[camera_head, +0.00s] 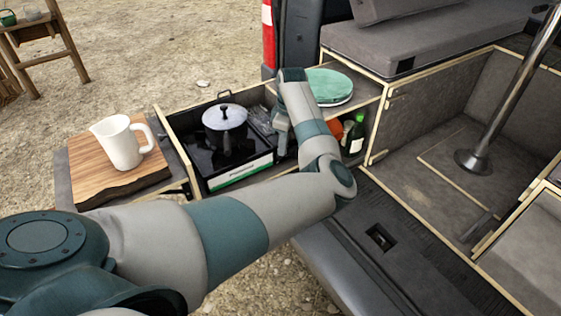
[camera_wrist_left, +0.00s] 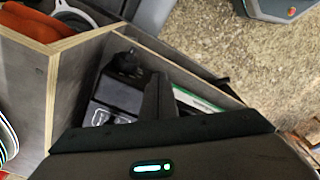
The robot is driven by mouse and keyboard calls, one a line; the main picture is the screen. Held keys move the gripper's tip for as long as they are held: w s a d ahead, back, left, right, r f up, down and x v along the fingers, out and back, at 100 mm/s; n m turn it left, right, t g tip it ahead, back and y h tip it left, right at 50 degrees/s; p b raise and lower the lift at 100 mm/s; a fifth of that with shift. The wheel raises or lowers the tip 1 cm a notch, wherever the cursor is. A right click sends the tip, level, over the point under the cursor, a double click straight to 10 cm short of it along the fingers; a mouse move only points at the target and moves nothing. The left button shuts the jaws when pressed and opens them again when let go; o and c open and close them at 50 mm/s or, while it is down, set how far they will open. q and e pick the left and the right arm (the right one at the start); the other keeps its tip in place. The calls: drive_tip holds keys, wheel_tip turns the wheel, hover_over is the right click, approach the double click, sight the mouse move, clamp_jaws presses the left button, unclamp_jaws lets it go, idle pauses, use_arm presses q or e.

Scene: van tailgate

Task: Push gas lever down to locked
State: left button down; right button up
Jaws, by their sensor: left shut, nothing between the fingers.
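My left gripper (camera_head: 282,148) reaches down at the right end of the drawer, beside the stove. Its shut, empty fingers show as a dark upright shape in the wrist view (camera_wrist_left: 160,95). Contact is unclear. My right gripper is out of view.
A white jug (camera_head: 121,145) stands on a wooden board (camera_head: 95,178) at left. Green plates (camera_head: 328,84) lie on a shelf, with a green bottle (camera_head: 355,135) below. Wooden drawer walls (camera_wrist_left: 52,95) hem in the gripper.

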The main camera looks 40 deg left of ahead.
use_arm(q)
drive_tip(key=shift+f, duration=0.6)
drive_tip(key=shift+f+b, duration=0.35)
drive_tip(key=shift+f, duration=0.35)
drive_tip(key=shift+d+r, duration=0.15)
drive_tip(key=shift+r, duration=0.1)
drive_tip(key=shift+w+d+r+p, duration=0.15)
drive_tip(key=shift+d+r+p, duration=0.05)
drive_tip(key=shift+d+p, duration=0.3)
drive_tip(key=shift+w+d+r+p, duration=0.1)
drive_tip(key=shift+d+r+p, duration=0.1)
drive_tip(key=shift+d+p, duration=0.2)
drive_tip(key=shift+w+d, duration=0.15)
drive_tip(key=shift+d, duration=0.25)
